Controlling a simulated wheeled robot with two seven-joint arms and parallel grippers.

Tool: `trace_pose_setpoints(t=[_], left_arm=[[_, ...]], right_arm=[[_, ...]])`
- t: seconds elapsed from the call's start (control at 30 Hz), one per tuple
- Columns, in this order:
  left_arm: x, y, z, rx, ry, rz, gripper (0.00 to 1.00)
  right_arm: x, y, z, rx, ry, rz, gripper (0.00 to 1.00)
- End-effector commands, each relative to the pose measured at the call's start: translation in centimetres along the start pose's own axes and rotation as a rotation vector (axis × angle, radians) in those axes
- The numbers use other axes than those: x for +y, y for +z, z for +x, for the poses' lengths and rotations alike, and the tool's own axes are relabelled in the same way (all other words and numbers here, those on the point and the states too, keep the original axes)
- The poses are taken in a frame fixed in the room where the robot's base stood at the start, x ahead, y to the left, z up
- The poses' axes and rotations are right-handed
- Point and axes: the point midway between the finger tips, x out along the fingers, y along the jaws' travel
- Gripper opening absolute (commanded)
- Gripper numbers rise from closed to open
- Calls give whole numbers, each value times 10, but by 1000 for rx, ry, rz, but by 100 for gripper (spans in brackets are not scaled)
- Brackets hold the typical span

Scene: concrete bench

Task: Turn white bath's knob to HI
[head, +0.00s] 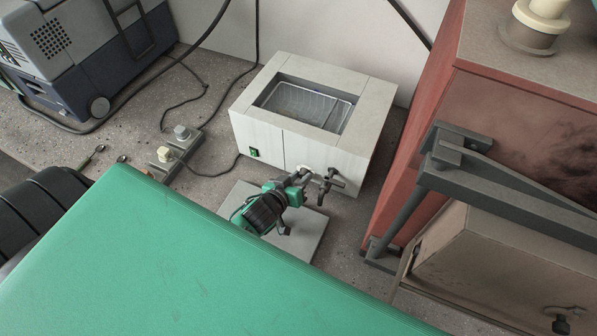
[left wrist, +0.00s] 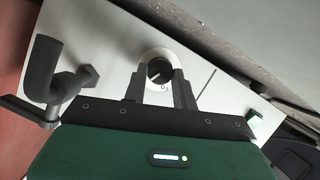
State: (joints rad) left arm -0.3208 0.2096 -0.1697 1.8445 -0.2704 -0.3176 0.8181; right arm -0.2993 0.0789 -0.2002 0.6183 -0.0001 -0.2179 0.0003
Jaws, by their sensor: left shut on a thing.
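The white bath (head: 375,100) is a pale box with an open, liquid-filled basin in its top. Its knob (left wrist: 157,70) is dark with a light pointer line, inside a white round dial on the front face. My left gripper (head: 299,179) is at the front face, shut on the knob; the left wrist view shows its two dark fingers (left wrist: 160,86) on either side of it. In the head view the fingers largely hide the knob. The dial's markings are too small to read surely, so I cannot tell the setting. My right gripper is not in view.
A dark tap (head: 331,184) projects from the bath's front just right of the gripper. A green switch (head: 253,152) is at the front's left. A grey slab (head: 307,236) lies below. A red-sided cabinet (head: 398,190) stands close on the right; a grey-blue machine (head: 75,55) stands left.

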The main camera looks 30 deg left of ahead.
Motion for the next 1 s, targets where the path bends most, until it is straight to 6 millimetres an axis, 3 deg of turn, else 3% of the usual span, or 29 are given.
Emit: trace_pose_setpoints(t=[0.1, 0.5, 1.0], left_arm=[[3, -2, -1, 1, -38, 84, 5], [4, 0, 0, 3, -121, 290, 5], [4, 0, 1, 4, -139, 339, 5]], right_arm=[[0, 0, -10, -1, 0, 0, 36], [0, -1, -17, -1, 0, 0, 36], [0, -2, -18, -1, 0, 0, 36]])
